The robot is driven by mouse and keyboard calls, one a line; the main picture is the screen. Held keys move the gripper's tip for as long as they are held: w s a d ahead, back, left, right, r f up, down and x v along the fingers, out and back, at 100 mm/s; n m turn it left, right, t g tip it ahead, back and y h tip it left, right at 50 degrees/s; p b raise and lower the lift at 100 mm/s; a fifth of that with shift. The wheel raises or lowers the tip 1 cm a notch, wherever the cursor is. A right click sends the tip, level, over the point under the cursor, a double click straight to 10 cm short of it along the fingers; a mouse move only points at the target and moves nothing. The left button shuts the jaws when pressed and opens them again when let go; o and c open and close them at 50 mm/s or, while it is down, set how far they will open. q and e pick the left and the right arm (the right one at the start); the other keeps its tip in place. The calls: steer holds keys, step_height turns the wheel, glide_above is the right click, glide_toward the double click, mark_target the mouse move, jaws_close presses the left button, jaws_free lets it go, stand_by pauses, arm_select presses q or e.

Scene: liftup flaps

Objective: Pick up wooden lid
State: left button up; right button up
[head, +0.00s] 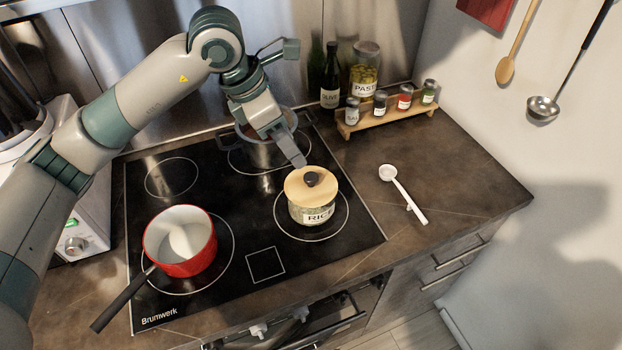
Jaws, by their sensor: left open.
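The wooden lid (297,189) is pale, round and has a dark knob (312,179) on top. It sits on a glass jar labelled RICE (314,216), which stands upright on the right front ring of the black hob. My left gripper (296,146) is open and empty, just behind and above the lid, pointing down toward it. A finger appears close to the lid's back edge; I cannot tell whether it touches. My right gripper is not in view.
A red saucepan (199,262) stands at the front left of the hob (210,307). A metal pot (262,154) is behind my gripper. A spice rack (394,112) and bottles stand at the back. A white spoon (404,194) lies on the right counter, otherwise mostly clear.

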mark_target(310, 176)
arm_select(q)
steer(key=shift+p+x, duration=0.7)
steer(key=shift+x, duration=1.8)
steer(key=shift+p+x, duration=1)
steer(key=shift+p, duration=0.2)
steer(key=shift+p+x, duration=0.5)
steer(key=shift+x, duration=0.55)
steer(key=shift+d+f, duration=0.25)
steer(key=shift+f, duration=0.25)
steer(key=c, duration=1.1)
